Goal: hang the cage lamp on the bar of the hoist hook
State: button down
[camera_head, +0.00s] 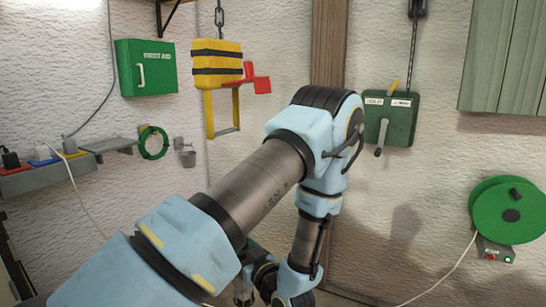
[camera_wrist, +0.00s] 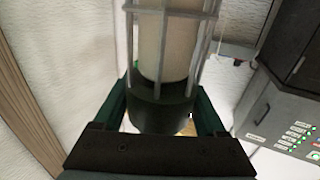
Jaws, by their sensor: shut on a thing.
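The cage lamp (camera_wrist: 168,45) fills the upper middle of the wrist view, with a pale tube inside grey wires and a dark green base. My gripper (camera_wrist: 160,104) is shut on that base, one finger on each side. The lamp's far end is cut off by the top edge, and I see no hanging part of it. In the head view the hoist hook (camera_head: 217,64) is a yellow block with black bands on a chain. Below it hangs a yellow frame with a bar (camera_head: 225,131) across its bottom.
A red piece (camera_head: 257,85) juts from the hoist block's right side. A green box (camera_head: 391,117) and cable reel (camera_head: 508,210) stand right.

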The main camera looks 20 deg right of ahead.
jog(key=s+d+r+n+g+y+p, duration=0.15)
jog(key=d+r, duration=0.25)
jog(key=r, duration=0.8)
jog(key=s+d+r+n+g+y+p, duration=0.1)
jog(key=s+d+r+y, duration=0.3)
jog(key=r, duration=0.8)
jog(key=w+a+f+h+b, duration=0.1)
jog(key=w+a+f+b, duration=0.1)
jog(key=w+a, duration=0.8)
jog(key=shift+w+f+h+b, duration=0.3)
jog(key=shift+w+h+b, duration=0.05)
jog(key=shift+w, duration=0.7)
jog(key=shift+a+t, duration=0.1)
jog(key=shift+t, duration=0.15)
grip_release()
jog(key=shift+s+f, duration=0.1)
